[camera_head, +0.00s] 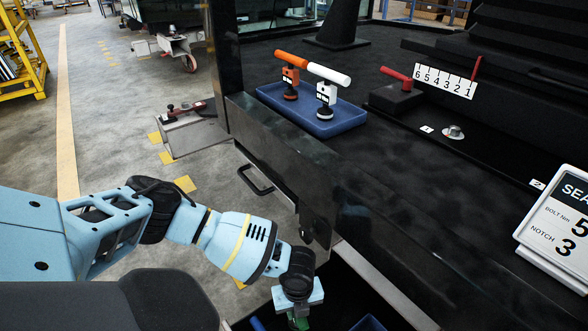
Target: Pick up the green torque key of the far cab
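My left arm comes in from the left, and its gripper (298,306) points down at the bottom edge of the picture. A small piece of a green thing (299,322) shows directly under it, cut off by the frame; it may be the green torque key. I cannot tell whether the fingers are open or closed on it. An orange key (291,60) and a white key (328,75) stand upright in a blue tray (352,119) on the dark cab floor. My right gripper is not in view.
Blue edges (369,323) show at the bottom near the gripper. A dark sill (300,150) with a handle (255,180) lies between the gripper and the tray. A red-handled lever (397,76), a number scale (445,81) and a sign (560,225) are at the right.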

